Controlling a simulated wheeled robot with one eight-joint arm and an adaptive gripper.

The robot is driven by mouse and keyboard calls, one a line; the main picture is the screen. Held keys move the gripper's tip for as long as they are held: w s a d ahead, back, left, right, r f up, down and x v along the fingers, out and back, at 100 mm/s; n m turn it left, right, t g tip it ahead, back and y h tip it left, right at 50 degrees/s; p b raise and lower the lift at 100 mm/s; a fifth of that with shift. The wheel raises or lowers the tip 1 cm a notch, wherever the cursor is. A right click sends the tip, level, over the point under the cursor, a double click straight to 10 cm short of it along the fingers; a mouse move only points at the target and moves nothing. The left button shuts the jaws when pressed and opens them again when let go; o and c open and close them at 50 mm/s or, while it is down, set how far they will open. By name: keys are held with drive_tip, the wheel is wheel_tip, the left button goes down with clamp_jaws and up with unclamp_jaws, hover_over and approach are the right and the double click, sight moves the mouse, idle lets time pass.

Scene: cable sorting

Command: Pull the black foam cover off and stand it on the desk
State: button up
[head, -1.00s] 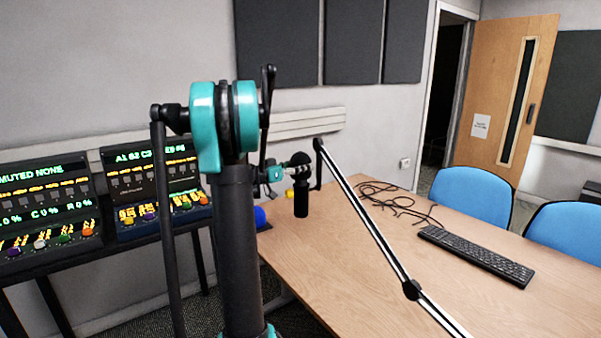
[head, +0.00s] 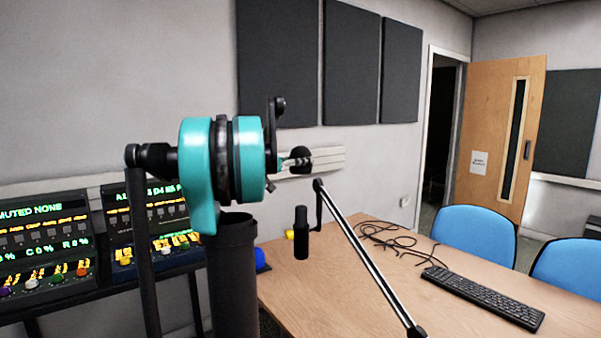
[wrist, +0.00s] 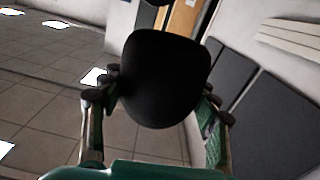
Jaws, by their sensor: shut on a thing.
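The black foam cover (head: 301,156) is held in the air in the head view, at the end of my arm. It fills the middle of the wrist view (wrist: 162,78) as a dark rounded shape between the two fingers. My gripper (head: 288,163) is shut on it; my gripper also shows in the wrist view (wrist: 160,102). The black microphone (head: 302,240) stands upright below the cover, with a clear gap between them. Its narrower top is bare. My arm hides part of the desk (head: 340,285) at the left.
A boom arm (head: 370,258) slants from the microphone across the desk. Loose black cables (head: 390,240) and a keyboard (head: 485,298) lie to the right. Small yellow (head: 290,234) and blue (head: 260,259) things are left of the microphone. Bare desk lies in front.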

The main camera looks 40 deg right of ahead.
drive_tip(key=shift+r, duration=5.05)
